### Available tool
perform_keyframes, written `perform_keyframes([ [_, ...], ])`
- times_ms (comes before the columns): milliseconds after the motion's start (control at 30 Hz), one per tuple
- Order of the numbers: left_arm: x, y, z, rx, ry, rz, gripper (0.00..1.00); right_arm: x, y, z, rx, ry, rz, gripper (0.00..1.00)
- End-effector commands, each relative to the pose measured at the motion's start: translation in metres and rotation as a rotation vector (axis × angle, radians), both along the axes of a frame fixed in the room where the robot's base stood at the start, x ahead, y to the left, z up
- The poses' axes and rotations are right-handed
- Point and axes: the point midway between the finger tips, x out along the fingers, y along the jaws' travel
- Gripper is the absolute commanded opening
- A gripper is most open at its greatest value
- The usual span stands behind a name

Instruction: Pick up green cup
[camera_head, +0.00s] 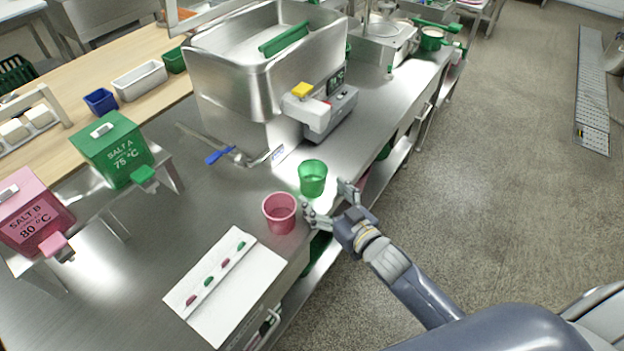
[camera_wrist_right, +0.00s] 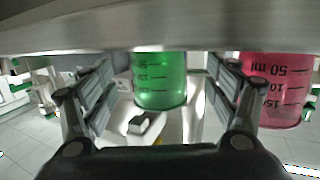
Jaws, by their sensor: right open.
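The green cup (camera_head: 312,178) stands upright on the steel table near its edge, in front of the scale. In the right wrist view the green cup (camera_wrist_right: 160,82) shows between the open fingers, with measuring marks on its side. My right gripper (camera_head: 325,202) is open beside the green cup, at the table's edge; I cannot tell from these views if a finger touches the cup. The pink cup (camera_head: 280,213) stands just left of the right gripper; it also shows at the right in the wrist view (camera_wrist_right: 275,90). My left gripper is not in view.
A scale (camera_head: 322,108) and a large steel tank (camera_head: 262,60) stand behind the cups. A white sheet (camera_head: 225,285) with coloured pieces lies at the front. A green Salt A box (camera_head: 112,150) and pink Salt B box (camera_head: 32,212) stand at left.

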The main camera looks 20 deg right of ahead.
Motion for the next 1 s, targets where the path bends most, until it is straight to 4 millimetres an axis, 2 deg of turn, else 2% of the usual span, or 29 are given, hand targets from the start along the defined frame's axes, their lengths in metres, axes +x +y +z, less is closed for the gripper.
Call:
perform_keyframes([
  [67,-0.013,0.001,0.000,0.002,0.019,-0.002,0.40,0.005,0.001,0.000,0.000,0.000,0.000,0.81],
  [167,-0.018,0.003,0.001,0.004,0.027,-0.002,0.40,0.010,0.002,0.000,0.000,0.000,-0.001,0.81],
  [333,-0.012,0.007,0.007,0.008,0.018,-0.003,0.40,0.030,0.006,0.003,-0.001,-0.001,0.000,0.81],
  [500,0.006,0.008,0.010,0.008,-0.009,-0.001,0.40,0.050,0.011,-0.001,-0.001,0.000,0.000,0.81],
  [633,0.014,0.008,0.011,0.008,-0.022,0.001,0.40,0.057,0.014,-0.003,0.000,0.000,0.001,0.81],
  [833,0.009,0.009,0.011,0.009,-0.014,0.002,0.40,0.057,0.014,-0.003,0.000,0.001,0.001,0.81],
  [867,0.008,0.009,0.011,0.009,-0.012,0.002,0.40,0.057,0.014,-0.003,0.000,0.001,0.001,0.78],
  [1000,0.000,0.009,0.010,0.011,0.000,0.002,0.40,0.057,0.013,-0.003,-0.001,0.001,0.001,0.47],
])
